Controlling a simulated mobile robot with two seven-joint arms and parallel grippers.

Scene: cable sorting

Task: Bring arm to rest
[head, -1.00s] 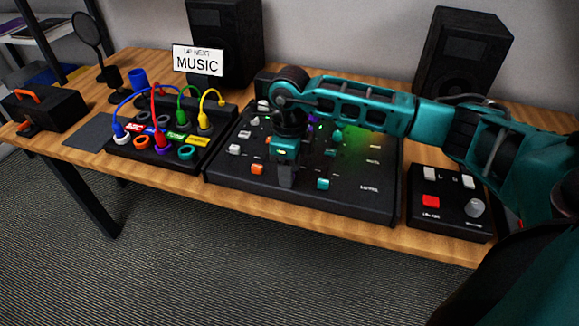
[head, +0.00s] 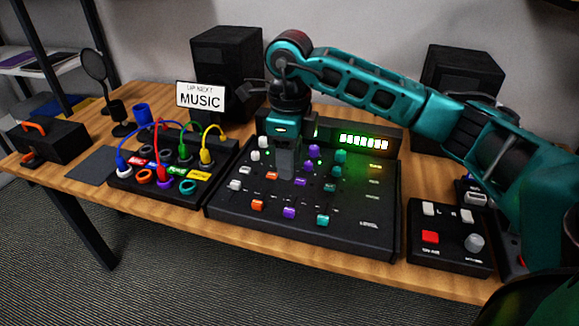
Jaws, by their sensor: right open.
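My right arm comes in from the right in the head view, and its gripper (head: 286,172) points down over the black mixer (head: 330,238). The gripper looks empty and its jaws are open. It hides part of the mixer's knobs; I cannot tell its exact height above them. My left gripper is not in view. A patch box (head: 205,187) left of the mixer has blue, red, green and yellow cables (head: 204,143) plugged into it.
A small control box with a red button (head: 430,237) stands right of the mixer. Black speakers (head: 228,75) and a "MUSIC" sign (head: 201,97) stand behind. A microphone (head: 95,66), blue cup (head: 142,114) and black toolbox (head: 52,142) are at the left. The front table edge is clear.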

